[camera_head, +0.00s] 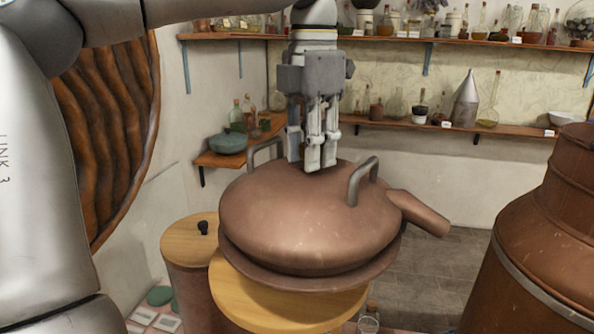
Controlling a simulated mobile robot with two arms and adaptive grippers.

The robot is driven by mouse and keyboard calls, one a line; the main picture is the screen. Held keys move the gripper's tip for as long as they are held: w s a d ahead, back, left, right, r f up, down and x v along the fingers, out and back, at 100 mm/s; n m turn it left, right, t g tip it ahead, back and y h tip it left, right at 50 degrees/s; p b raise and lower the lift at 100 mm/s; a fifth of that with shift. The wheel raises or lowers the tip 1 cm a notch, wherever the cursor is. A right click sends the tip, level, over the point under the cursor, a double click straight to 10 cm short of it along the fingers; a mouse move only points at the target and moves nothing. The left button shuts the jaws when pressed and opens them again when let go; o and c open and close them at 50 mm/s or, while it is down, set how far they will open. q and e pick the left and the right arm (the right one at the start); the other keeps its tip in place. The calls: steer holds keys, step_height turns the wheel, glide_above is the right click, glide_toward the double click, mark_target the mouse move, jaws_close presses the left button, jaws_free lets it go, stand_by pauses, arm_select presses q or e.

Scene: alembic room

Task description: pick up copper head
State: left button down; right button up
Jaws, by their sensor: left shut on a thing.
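The copper head (310,225) is a wide, rounded copper dome with a flared lower rim. It has a grey loop handle on each side of its top and a short spout (420,212) pointing right. My left gripper (312,168) points straight down between the two handles, its fingers at the top of the dome. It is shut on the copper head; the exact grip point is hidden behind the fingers. The head is over a round wooden top (285,300); I cannot tell whether it touches it. My right gripper is not in view.
A large copper vessel (535,235) stands at the right. A second wooden-topped stand (192,242) with a small dark knob is at the left. Wall shelves (455,130) behind hold bottles and a metal cone. Grey floor shows between the head and the vessel.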

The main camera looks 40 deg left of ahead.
mark_target(341, 192)
arm_select(q)
steer(key=d+r, duration=0.1)
steer(key=d, duration=0.1)
steer(key=s+d+r, duration=0.1)
steer(key=d, duration=0.2)
steer(key=s+d+r, duration=0.1)
steer(key=d, duration=0.1)
steer(key=shift+s+d+r, duration=0.15)
steer(key=shift+r, duration=0.05)
steer(key=c, duration=1.6)
jaws_free()
steer(key=shift+c, duration=0.2)
jaws_close()
